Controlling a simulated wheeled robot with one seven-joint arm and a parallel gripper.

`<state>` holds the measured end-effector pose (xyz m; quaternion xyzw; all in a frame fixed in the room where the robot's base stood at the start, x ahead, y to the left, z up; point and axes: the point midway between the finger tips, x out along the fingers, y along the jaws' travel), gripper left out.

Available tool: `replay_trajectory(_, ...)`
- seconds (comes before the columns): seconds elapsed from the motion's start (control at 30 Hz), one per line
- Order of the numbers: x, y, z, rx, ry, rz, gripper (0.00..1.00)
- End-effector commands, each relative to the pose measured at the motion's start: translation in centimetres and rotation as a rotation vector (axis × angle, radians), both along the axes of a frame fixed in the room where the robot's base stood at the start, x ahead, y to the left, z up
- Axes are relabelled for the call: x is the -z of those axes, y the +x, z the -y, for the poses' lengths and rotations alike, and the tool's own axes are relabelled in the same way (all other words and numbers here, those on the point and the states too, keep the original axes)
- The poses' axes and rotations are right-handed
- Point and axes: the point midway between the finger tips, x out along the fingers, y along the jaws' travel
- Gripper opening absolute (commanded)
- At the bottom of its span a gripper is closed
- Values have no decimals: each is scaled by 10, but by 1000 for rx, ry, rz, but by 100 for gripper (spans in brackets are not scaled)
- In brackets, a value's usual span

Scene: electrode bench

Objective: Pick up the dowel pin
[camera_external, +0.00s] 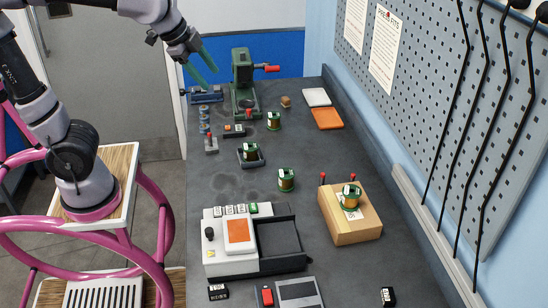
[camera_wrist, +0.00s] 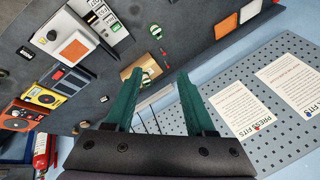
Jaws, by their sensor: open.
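I cannot pick out the dowel pin with certainty in either view; it may be too small or hidden. My gripper (camera_external: 201,66) has teal fingers and hangs above the far left end of the bench, near the green press (camera_external: 243,80). In the wrist view my gripper (camera_wrist: 158,74) is open, with its fingers apart and nothing between them. A wooden block (camera_external: 350,222) with a green-ended spool (camera_external: 349,195) and small red-topped pieces stands on the near right of the bench, well away from my gripper.
The dark bench (camera_external: 215,183) carries several green-ended spools, a blue vise (camera_external: 205,96), a white instrument with an orange screen (camera_external: 238,230) and an orange pad (camera_external: 327,118). A pegboard wall (camera_external: 430,80) with hanging black rods bounds the right. The bench's middle right has free room.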

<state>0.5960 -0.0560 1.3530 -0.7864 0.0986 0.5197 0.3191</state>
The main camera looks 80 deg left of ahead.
Motion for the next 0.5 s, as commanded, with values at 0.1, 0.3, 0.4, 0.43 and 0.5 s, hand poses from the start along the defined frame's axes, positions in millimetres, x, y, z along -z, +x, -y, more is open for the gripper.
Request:
replay_trajectory(0.1,10,55,-2,80,29,-79,55)
replay_trajectory(0.3,44,142,-8,226,61,-198,55)
replay_trajectory(0.4,71,183,-12,301,69,-254,55)
replay_trajectory(0.43,80,194,-13,323,69,-271,55)
replay_trajectory(0.5,104,221,-17,377,68,-308,55)
